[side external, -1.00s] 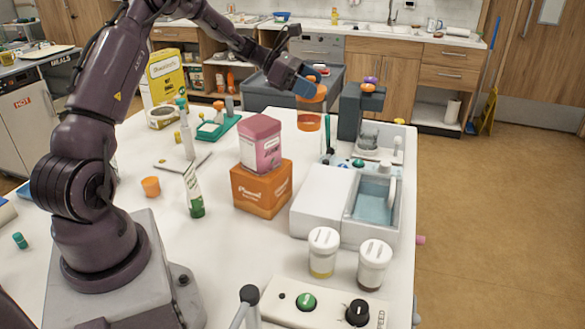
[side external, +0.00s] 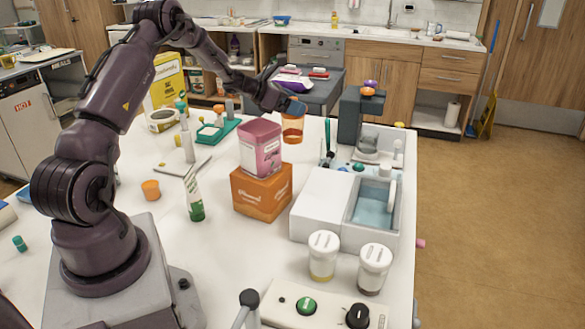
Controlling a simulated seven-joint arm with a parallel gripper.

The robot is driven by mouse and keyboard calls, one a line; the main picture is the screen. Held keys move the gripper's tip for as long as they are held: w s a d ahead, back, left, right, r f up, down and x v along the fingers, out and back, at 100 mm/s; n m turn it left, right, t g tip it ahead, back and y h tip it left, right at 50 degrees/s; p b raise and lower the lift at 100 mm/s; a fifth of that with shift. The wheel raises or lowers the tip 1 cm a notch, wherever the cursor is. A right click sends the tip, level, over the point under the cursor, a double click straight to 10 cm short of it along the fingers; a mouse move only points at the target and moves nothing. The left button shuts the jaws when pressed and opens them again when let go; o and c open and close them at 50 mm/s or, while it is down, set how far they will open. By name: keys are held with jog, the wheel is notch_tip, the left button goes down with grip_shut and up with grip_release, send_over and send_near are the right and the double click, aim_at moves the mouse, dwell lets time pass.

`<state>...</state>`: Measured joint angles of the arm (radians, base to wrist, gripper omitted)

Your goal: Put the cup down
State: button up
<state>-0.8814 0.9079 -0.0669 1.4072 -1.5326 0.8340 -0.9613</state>
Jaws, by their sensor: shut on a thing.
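The cup (side external: 292,131) is orange and see-through. It is upright at the far side of the white table, just behind and right of the pink tin. My gripper (side external: 293,110), with blue fingers, is shut on the cup near its upper part. The cup's base is at or just above the table top; I cannot tell whether it touches.
The pink tin (side external: 260,147) stands on an orange box (side external: 262,191) in front of the cup. A dark grey machine (side external: 361,117) and a white basin unit (side external: 322,204) are to the right. A green tray (side external: 218,131) is to the left.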

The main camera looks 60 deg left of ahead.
aim_at(291, 135)
notch_tip(291, 135, down, 10)
jog(key=shift+f, duration=0.15)
dwell(0.3)
jog(key=shift+f, duration=0.15)
jog(key=o, duration=1)
jog(key=shift+s+r, duration=0.2)
jog(key=shift+r, duration=0.1)
jog(key=v, duration=1.1)
jog(key=shift+s, duration=0.3)
